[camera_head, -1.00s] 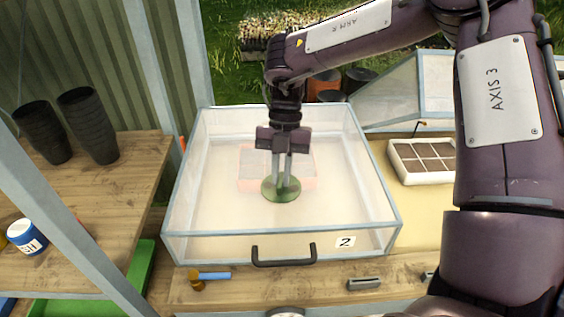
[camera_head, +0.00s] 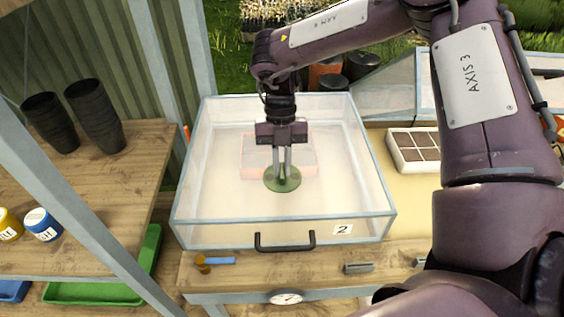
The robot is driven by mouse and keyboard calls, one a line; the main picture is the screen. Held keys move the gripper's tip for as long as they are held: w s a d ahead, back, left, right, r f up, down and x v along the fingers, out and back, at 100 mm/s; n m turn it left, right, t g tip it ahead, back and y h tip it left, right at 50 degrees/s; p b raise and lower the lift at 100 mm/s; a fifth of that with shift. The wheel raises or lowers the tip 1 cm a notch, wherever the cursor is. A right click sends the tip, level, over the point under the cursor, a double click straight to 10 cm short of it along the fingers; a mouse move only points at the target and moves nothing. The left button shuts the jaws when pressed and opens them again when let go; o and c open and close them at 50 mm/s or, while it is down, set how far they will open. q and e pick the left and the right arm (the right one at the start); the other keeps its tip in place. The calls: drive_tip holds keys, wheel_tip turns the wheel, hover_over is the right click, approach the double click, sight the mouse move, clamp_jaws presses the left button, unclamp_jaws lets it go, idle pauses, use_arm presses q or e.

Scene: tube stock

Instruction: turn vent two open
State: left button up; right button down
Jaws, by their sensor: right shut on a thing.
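Vent two is a round green disc (camera_head: 283,180) on the clear lid of the box marked 2 (camera_head: 343,230). My right gripper (camera_head: 282,172) reaches down from above with its fingers on the middle of the disc. It is shut on the vent's grip, which the fingers mostly hide. I cannot tell from this view how far the vent is turned. The clear box (camera_head: 215,205) is closed, with a black handle (camera_head: 285,246) on its front. My left gripper is out of view.
A pinkish tray (camera_head: 250,150) shows dimly through the lid. A blue-handled tool (camera_head: 220,261) and a grey block (camera_head: 358,267) lie on the front ledge. A white seed tray (camera_head: 398,150) stands right. Black pots (camera_head: 98,115) and jars (camera_head: 43,225) stand on the left shelf.

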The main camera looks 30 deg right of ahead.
drive_tip(key=c, duration=1.5)
unclamp_jaws()
drive_tip(key=shift+w+d+r, duration=0.15)
drive_tip(key=shift+w+r, duration=0.1)
drive_tip(key=shift+r, duration=0.2)
drive_tip(key=p+v, duration=0.1)
drive_tip(key=v, duration=0.6)
drive_tip(key=shift+p, duration=0.3)
drive_tip(key=shift+f, duration=0.1)
